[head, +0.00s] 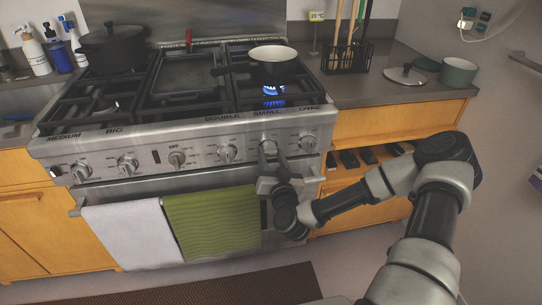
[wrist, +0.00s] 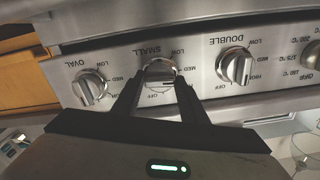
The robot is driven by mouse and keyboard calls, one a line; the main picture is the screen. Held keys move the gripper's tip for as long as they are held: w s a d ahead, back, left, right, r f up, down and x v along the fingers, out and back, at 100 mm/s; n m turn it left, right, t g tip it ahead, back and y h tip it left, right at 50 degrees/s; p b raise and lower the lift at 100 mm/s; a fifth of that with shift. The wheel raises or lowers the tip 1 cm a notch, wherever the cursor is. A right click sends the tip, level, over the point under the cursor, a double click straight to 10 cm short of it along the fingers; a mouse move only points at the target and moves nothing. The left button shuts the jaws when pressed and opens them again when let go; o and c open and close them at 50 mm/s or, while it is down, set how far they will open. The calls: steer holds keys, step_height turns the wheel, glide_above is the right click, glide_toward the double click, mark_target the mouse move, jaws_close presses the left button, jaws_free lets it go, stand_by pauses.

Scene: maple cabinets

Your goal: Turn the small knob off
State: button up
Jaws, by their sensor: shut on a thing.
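In the wrist view, where the labels appear upside down, the small knob (wrist: 160,70) sits between my fingertips. My gripper (head: 267,166) is shut on it, with one finger on each side; it also shows in the wrist view (wrist: 159,86). The fingers hide part of the knob, so I cannot tell its exact angle.
Neighbouring knobs flank it: the double knob (wrist: 236,66) and the oval knob (wrist: 90,87). White (head: 132,236) and green towels (head: 212,222) hang from the oven handle below. An open drawer (head: 370,158) is at the right, behind my arm. A black pot (head: 112,47) stands on the left burner.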

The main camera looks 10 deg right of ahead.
steer(key=m, duration=0.4)
steer(key=shift+m, duration=0.3)
steer(key=m, duration=0.3)
steer(key=shift+m, duration=0.3)
steer(key=m, duration=0.4)
steer(key=shift+b, duration=0.3)
steer(key=shift+m, duration=2.2)
steer(key=o, duration=1)
steer(key=shift+s, duration=0.1)
